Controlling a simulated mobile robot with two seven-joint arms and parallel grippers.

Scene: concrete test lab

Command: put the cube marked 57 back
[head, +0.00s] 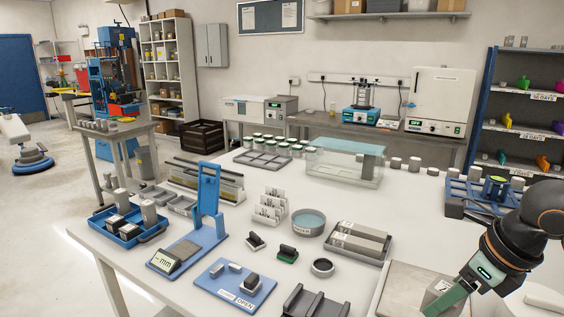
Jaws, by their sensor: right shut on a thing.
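My right gripper (446,297) comes in at the lower right. It is shut on a grey concrete cube (436,286) that carries a small dark mark too small to read. A green finger covers part of the cube. The cube is at a pale, flat, square-edged tray or plate (400,281) at the table's front right; I cannot tell whether it touches it. My left gripper is not in view.
Blue gauge stand (209,237), blue board (232,297), dark slotted holder (314,304) and round grey dish (308,223) crowd the white table. A tray of grey bars (358,243) lies behind the held cube. A clear tank (343,168) and a blue rack (456,190) stand farther back.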

